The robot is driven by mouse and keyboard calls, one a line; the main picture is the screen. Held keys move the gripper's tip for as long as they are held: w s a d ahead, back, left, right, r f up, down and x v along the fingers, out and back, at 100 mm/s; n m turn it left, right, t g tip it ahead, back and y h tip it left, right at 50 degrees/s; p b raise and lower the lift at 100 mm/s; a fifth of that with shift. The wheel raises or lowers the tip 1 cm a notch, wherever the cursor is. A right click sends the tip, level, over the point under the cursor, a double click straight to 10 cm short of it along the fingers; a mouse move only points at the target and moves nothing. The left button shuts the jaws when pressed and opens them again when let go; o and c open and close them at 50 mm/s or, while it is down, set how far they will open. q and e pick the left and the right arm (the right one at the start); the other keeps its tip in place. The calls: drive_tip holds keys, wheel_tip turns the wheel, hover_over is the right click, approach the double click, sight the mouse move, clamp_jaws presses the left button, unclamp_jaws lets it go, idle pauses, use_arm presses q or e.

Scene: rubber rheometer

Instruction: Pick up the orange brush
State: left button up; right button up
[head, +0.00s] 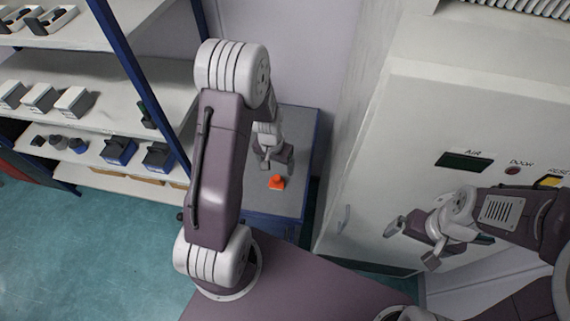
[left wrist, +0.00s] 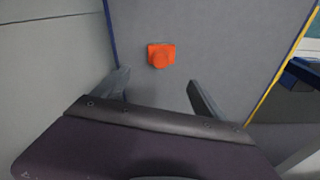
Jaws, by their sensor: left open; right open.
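The orange brush (head: 277,182) is a small orange block with a raised top. It sits on the grey top of a blue-edged cabinet (head: 296,136). In the left wrist view the orange brush (left wrist: 160,55) lies beyond my fingertips, between their lines. My left gripper (head: 273,162) is just above the brush in the head view, and its two fingers (left wrist: 158,88) are apart with nothing between them. Whether they touch the brush is not seen; it looks clear of them. My right gripper (head: 411,244) is open and empty in front of the white machine.
A blue-framed shelf (head: 120,120) with several boxes and small dark items stands at the left. The large white machine (head: 395,140) with a panel stands at the right of the cabinet. The cabinet top around the brush is clear.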

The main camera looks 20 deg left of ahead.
sight(276, 179)
use_arm(q)
drive_tip(key=f, duration=0.2)
drive_tip(key=s+f, duration=0.1)
drive_tip(key=f, duration=0.1)
drive_tip(key=shift+f, duration=0.1)
drive_tip(key=f, duration=0.4)
drive_tip(key=shift+d, duration=0.2)
drive_tip(key=shift+w+f, duration=0.2)
drive_tip(key=shift+f, duration=0.1)
drive_tip(key=shift+w+a+f, duration=0.15)
drive_tip(key=shift+w+a, duration=0.05)
drive_tip(key=shift+s+d, duration=0.1)
drive_tip(key=shift+s, duration=0.1)
drive_tip(key=c, duration=1.6)
use_arm(e)
drive_tip(key=shift+s+d, duration=0.4)
drive_tip(key=shift+d, duration=0.2)
